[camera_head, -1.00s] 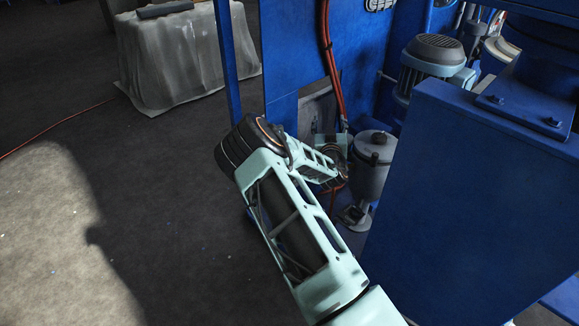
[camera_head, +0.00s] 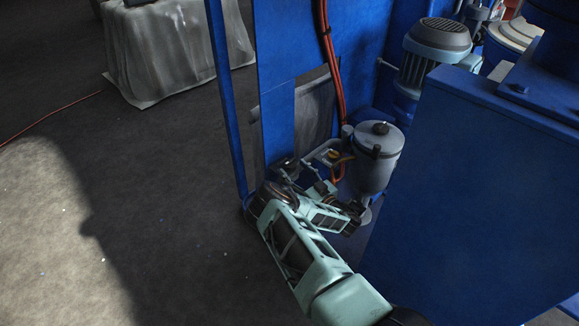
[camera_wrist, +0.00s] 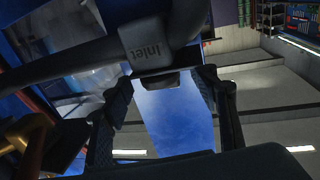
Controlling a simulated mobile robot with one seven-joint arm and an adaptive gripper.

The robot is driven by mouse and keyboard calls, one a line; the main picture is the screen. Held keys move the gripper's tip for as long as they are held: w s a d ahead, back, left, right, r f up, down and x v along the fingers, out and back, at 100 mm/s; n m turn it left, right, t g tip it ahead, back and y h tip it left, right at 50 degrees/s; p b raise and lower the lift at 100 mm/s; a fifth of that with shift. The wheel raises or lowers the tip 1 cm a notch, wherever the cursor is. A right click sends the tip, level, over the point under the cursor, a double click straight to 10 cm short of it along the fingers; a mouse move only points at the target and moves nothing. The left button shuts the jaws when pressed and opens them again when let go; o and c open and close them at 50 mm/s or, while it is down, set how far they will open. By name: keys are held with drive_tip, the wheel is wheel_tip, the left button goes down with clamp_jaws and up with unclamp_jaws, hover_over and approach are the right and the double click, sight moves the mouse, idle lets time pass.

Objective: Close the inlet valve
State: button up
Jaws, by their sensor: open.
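In the wrist view, a grey block marked "Inlet" (camera_wrist: 150,45), its lettering upside down, sits on a dark curved bar that crosses the upper left. My gripper (camera_wrist: 165,82) is open, one finger on each side of the space below the block. The block's lower end lies near the gap between the fingertips; I cannot tell whether they touch it. In the head view, a small grey fitting with a yellow part (camera_head: 333,155) stands left of a grey canister. My folded wrist is just below it, and the fingers are hard to make out there.
The grey canister (camera_head: 377,158) stands close right of my wrist. A large blue housing (camera_head: 470,190) fills the right. A blue post (camera_head: 226,100) and orange hoses (camera_head: 331,65) are nearby. A draped table (camera_head: 180,50) is at upper left. Floor at left is open.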

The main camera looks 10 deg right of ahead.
sight(286, 160)
drive_tip(key=shift+b+x, duration=0.5)
drive_tip(key=shift+x, duration=1.4)
drive_tip(key=c, duration=1.2)
